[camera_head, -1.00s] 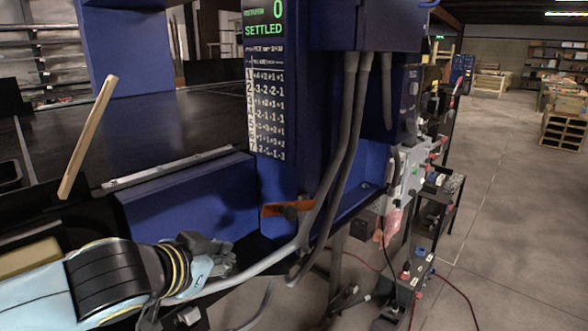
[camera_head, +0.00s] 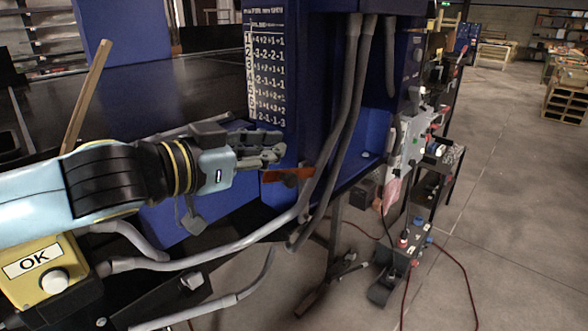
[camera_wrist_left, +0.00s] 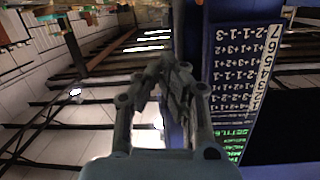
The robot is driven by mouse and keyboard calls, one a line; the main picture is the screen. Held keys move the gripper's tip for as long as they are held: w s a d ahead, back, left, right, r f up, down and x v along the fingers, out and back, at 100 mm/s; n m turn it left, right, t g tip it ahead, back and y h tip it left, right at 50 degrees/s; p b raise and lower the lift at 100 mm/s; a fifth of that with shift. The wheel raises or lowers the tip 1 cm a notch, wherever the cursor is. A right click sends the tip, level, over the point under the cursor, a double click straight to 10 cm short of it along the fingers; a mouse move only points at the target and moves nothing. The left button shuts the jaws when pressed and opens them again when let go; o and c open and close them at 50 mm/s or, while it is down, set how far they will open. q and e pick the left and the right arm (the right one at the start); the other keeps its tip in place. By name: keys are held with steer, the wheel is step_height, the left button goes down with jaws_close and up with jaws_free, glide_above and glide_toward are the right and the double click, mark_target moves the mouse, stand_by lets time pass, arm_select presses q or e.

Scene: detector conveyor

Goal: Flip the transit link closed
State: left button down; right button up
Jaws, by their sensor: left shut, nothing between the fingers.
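An orange bar with a dark knob, which looks like the transit link (camera_head: 273,176), sits low on the front of the blue cabinet and lies nearly level. My left gripper (camera_head: 280,148) comes in from the left. Its fingers are shut and empty, just above the orange bar in the head view; I cannot tell whether they touch it. In the left wrist view the shut fingers (camera_wrist_left: 170,68) point at the blue cabinet edge, and the orange bar does not show there. My right gripper is not in view.
Grey hoses (camera_head: 335,130) hang close to the right of the bar and sweep below it. The blue cabinet (camera_head: 315,60) carries a number chart (camera_head: 265,70). A yellow OK button box (camera_head: 32,270) is at lower left. A wooden stick (camera_head: 87,95) leans behind my arm.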

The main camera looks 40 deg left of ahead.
arm_select(q)
steer(key=w+f, duration=0.5)
steer(key=shift+w+b, duration=0.3)
steer(key=shift+w, duration=0.1)
steer(key=shift+d, duration=0.15)
